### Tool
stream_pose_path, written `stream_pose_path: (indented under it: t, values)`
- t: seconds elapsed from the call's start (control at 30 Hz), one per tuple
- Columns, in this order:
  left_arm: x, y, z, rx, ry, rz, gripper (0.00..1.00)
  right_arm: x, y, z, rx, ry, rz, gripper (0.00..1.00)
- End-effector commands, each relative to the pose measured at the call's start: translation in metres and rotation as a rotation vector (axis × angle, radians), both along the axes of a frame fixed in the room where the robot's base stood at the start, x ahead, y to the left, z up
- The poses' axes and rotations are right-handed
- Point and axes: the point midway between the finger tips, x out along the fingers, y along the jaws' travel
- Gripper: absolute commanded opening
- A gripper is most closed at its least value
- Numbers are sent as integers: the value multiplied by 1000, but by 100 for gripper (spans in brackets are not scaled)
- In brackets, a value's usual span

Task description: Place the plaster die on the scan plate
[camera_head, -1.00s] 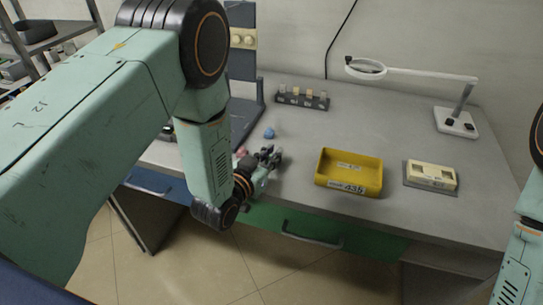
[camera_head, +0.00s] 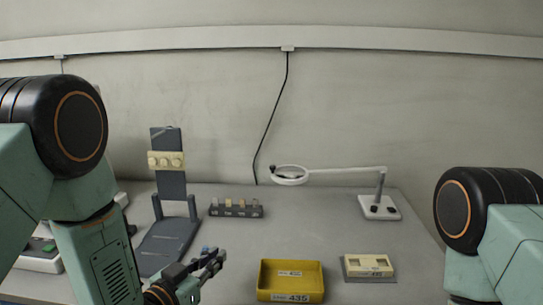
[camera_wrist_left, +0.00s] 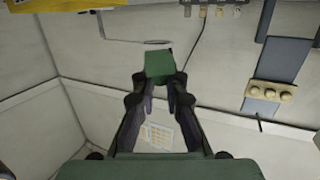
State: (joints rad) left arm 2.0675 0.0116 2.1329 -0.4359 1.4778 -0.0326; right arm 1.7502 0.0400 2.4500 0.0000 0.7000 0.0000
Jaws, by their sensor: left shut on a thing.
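My left gripper (camera_head: 217,260) is at the front left of the table, right of the dark stand's base. In the left wrist view the fingers (camera_wrist_left: 159,84) are shut on a dark green block (camera_wrist_left: 159,64), held at the fingertips. I cannot tell whether this block is the plaster die; no thing is clearly marked as the die. I cannot tell for sure which surface is the scan plate. A flat grey pad (camera_head: 351,277) with a cream block (camera_head: 368,264) on it lies at the right. My right gripper is out of view; only that arm shows.
A dark upright stand (camera_head: 171,185) has a flat base (camera_head: 165,245) and a cream knobbed bar (camera_head: 165,160). A rack (camera_head: 236,212) holds several small blanks. A yellow tray (camera_head: 291,276) is at the front. A magnifier lamp (camera_head: 380,207) stands at the back right. The mid-table is clear.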

Motion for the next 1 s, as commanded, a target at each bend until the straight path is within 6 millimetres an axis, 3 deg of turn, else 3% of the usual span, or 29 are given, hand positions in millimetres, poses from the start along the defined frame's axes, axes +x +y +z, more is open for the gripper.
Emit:
stream_pose_path:
  t: [0.13,0.3,0.5,0.8,1.0]
  values:
    - [-41,6,-10,-9,6,-97,0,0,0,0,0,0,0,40]
    - [-86,11,-9,-9,3,-164,0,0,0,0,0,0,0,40]
    - [-120,22,1,-7,1,-151,0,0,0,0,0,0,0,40]
    - [-125,42,0,0,-1,-72,0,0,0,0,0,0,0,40]
    - [-125,35,1,2,-1,-98,0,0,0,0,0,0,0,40]
